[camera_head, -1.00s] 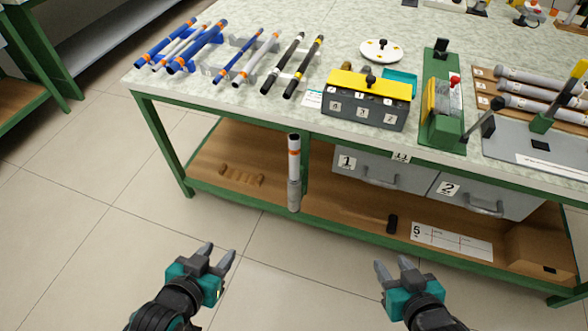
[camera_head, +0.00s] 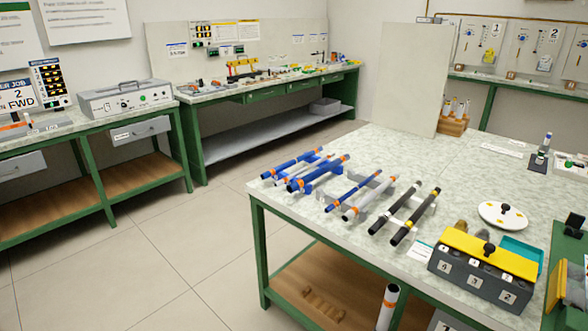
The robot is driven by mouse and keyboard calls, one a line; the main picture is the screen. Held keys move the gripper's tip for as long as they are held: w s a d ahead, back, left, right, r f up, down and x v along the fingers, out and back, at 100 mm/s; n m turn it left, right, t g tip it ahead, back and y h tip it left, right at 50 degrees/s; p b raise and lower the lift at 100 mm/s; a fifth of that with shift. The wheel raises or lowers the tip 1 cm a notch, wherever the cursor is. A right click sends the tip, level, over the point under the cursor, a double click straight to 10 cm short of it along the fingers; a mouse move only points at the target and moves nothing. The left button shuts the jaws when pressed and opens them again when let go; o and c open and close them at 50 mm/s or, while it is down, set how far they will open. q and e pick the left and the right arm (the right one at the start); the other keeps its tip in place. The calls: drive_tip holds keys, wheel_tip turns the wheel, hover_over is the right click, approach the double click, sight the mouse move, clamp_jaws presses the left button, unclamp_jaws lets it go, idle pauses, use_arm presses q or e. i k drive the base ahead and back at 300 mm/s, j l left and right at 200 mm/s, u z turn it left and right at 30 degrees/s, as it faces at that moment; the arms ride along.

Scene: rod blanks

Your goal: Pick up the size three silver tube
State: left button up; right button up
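Several rods and tubes lie on racks on the near table. A silver tube with orange bands (camera_head: 368,197) lies between a thin blue tube (camera_head: 349,190) and the black rods (camera_head: 396,207). Another pale silver tube (camera_head: 308,168) lies among thicker blue tubes (camera_head: 318,173) at the left end. A white and silver tube with an orange band (camera_head: 388,306) stands upright by the table's front, cut off by the bottom edge of the view. I cannot read a size on any tube. Neither of my grippers is in view.
The near table (camera_head: 330,222) has a dark box with numbered faces and a yellow top (camera_head: 482,268), and a white disc (camera_head: 503,216). A bench with a grey device (camera_head: 125,98) stands at the left, another bench (camera_head: 270,90) behind. Floor (camera_head: 130,255) at the left is clear.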

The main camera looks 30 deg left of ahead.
sight(355, 211)
drive_tip(key=i+j, duration=0.15)
drive_tip(key=j, duration=0.2)
drive_tip(key=i+j, duration=0.15)
drive_tip(key=j, duration=0.2)
drive_tip(key=i+j, duration=0.15)
drive_tip(key=j, duration=0.25)
drive_tip(key=i+j, duration=0.15)
drive_tip(key=j, duration=0.2)
drive_tip(key=i+j, duration=0.15)
drive_tip(key=j, duration=0.2)
